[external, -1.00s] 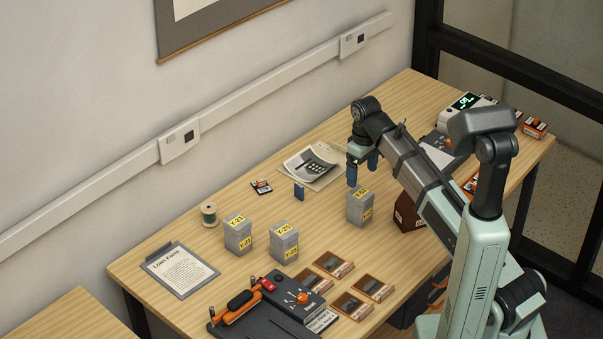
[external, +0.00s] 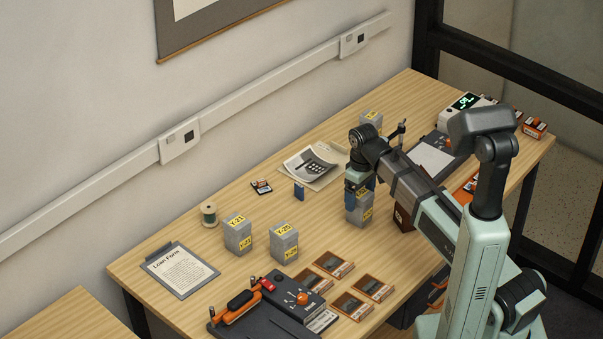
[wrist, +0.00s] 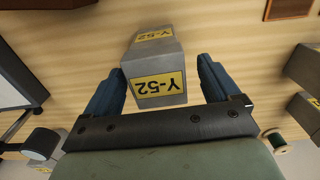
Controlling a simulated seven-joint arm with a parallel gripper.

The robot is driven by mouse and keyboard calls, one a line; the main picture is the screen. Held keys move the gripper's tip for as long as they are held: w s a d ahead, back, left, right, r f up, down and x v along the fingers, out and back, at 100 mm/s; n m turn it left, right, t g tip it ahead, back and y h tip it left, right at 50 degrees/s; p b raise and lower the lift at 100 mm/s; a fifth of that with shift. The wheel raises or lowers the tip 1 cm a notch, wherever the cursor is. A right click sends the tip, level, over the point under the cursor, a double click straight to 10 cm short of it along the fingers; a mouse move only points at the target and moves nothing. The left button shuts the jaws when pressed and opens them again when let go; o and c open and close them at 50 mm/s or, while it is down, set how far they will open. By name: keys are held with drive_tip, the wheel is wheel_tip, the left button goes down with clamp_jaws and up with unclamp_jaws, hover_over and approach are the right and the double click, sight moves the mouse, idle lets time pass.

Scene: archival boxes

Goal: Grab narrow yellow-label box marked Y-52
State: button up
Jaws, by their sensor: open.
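The narrow grey box marked Y-52 (wrist: 158,85) has yellow labels on its top and side. It stands upright on the table, and its lower part shows in the external view (external: 361,216). My gripper (external: 358,198) is open and lowered over this box, pointing down. In the wrist view the blue fingers of my gripper (wrist: 160,77) are on either side of the box, with a small gap at the right finger. I cannot tell whether the left finger touches it. The gripper hides much of the box's top in the external view.
Two other grey yellow-label boxes (external: 237,236) (external: 285,243) stand to the left. Another grey box (external: 371,119) stands behind the arm. A dark brown box (external: 402,218) is close on the right. Framed slides (external: 335,263) lie in front.

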drive_tip(key=shift+d+f, duration=0.1)
drive_tip(key=shift+f, duration=2.4)
drive_tip(key=c, duration=1.2)
